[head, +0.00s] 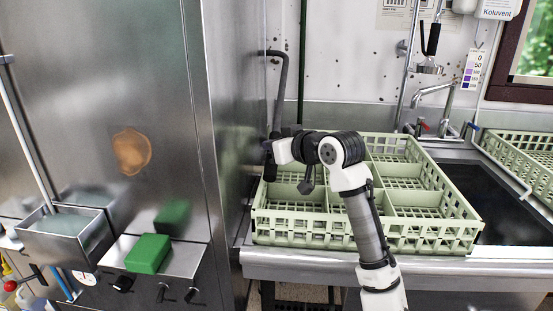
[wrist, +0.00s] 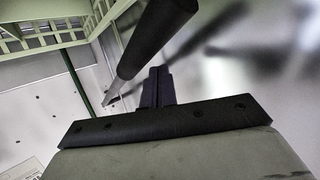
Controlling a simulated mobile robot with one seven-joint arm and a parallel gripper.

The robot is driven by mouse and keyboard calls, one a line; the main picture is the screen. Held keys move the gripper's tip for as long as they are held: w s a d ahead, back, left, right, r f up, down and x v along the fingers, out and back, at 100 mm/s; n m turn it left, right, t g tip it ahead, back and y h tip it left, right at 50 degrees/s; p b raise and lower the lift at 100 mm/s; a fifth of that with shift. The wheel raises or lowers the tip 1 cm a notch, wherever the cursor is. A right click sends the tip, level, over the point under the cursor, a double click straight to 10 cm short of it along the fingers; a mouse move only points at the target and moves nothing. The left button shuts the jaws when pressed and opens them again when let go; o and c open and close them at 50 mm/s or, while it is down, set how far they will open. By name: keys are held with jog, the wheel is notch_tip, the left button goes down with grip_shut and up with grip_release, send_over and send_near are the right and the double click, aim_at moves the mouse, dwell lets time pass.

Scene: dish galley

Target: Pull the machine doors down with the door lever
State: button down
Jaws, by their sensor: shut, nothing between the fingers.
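The machine (head: 100,90) is a tall stainless steel box filling the left of the head view. The door lever (head: 283,85) is a dark bent bar beside the machine's right side; its upper end turns toward the machine and its long part hangs down. A dark round bar, which looks like the lever's grip (wrist: 158,35), crosses the upper middle of the wrist view, close to the camera. My gripper (wrist: 157,88) is shut and empty, with its fingers beside this bar; contact cannot be told. In the head view my gripper (head: 269,150) is near the lever's lower end, partly hidden by my wrist.
A pale green dish rack (head: 365,238) sits on the steel counter under my arm. A sink (head: 510,205) with a tap (head: 436,92) is to the right, with a second rack (head: 520,150) beyond. A green block (head: 148,253) lies on a shelf at the machine's front.

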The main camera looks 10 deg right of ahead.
jog(key=shift+r+p, duration=0.75)
jog(key=shift+r, duration=0.45)
jog(key=p+v, duration=0.1)
jog(key=v, duration=0.9)
jog(key=shift+f, duration=0.15)
